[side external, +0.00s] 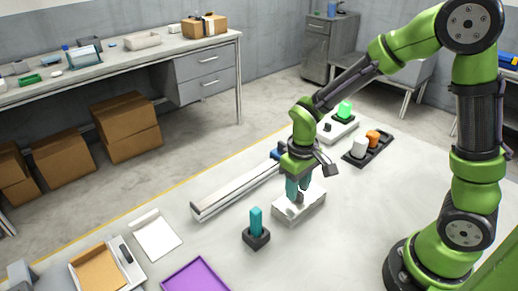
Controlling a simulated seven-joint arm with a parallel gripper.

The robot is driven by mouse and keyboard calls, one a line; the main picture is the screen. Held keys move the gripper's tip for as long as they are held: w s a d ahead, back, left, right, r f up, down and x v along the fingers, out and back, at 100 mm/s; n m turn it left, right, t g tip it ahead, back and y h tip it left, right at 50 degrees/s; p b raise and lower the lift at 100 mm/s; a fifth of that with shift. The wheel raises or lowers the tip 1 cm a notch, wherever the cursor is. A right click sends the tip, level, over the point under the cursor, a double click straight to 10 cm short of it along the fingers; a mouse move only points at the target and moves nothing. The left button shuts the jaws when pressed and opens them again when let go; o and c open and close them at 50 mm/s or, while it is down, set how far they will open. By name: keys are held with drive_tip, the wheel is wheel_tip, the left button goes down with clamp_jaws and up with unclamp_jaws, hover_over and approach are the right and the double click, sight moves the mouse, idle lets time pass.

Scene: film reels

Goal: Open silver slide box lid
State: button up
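My gripper (297,191) points down with teal fingers, low over a small pale grey-white box-like block (313,206) on the table. The fingertips are at or just above the block's top, and I cannot tell whether they touch it. The fingers partly hide the top, and their opening is too small to judge. A long, low silver-white rail-like body (236,190) with a dark groove lies just left of my gripper, with a blue part at its far end. No label shows which of these two is the silver slide box, and no raised lid is clear on either.
A teal peg in a dark base (256,232) stands in front. Nearby are a purple tray (197,278), a white sheet (156,236) and an open box with a tan inside (98,272). A dark tray (367,150) and a green-lit white unit (341,127) stand behind.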

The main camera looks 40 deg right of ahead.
drive_tip(key=shift+f, duration=0.3)
clamp_jaws()
drive_tip(key=d, duration=0.6)
drive_tip(key=shift+d, duration=0.35)
unclamp_jaws()
